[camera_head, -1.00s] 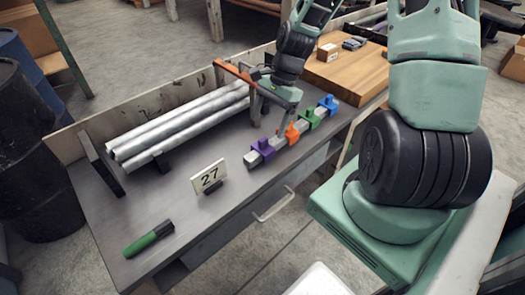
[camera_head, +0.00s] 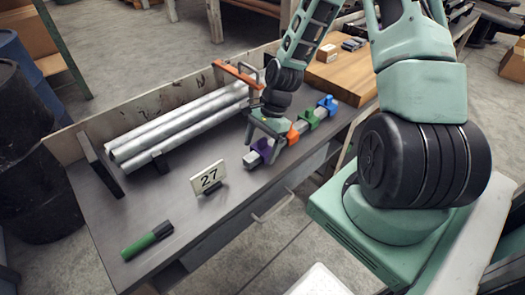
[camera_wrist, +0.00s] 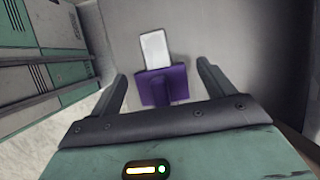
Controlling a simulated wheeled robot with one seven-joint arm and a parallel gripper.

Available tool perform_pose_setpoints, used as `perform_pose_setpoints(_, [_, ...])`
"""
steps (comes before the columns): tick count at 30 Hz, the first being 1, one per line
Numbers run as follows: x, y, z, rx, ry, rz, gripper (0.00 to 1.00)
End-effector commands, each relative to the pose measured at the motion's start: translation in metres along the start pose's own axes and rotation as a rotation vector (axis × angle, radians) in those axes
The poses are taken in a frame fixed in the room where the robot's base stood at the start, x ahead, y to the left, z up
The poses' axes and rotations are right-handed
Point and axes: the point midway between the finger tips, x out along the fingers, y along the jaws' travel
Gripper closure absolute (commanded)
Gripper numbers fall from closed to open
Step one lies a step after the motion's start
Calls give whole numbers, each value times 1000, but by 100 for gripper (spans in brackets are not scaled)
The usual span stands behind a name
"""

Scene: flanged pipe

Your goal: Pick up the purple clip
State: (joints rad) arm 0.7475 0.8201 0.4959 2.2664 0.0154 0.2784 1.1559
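The purple clip (camera_head: 261,148) sits on a grey square bar (camera_head: 250,160) near its left end, on the workbench. In the wrist view the purple clip (camera_wrist: 163,86) lies between my two fingers, with the pale bar end (camera_wrist: 154,46) beyond it. My gripper (camera_wrist: 163,82) is open, with a visible gap on each side of the clip. In the head view my gripper (camera_head: 262,145) is over the clip and partly hides it. An orange clip (camera_head: 292,135), a green clip (camera_head: 310,119) and a blue clip (camera_head: 328,103) sit further along the bar.
Silver pipes (camera_head: 180,124) lie on supports at the back of the bench. An orange-handled clamp (camera_head: 236,74) stands behind my gripper. A "27" sign (camera_head: 208,177) and a green marker (camera_head: 147,241) are on the left, with clear bench between them.

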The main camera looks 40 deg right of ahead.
Motion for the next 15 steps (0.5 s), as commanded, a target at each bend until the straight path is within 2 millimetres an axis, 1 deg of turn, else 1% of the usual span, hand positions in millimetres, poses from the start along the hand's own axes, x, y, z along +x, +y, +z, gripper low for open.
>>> perform_pose_setpoints(1, [0,0,0,0,0,0,32])
perform_pose_setpoints(2, [0,0,0,0,0,0,40])
perform_pose_setpoints(3, [0,0,0,0,0,0,52])
perform_pose_setpoints(5, [0,0,0,0,0,0,68])
perform_pose_setpoints(15, [-2,0,1,0,0,0,68])
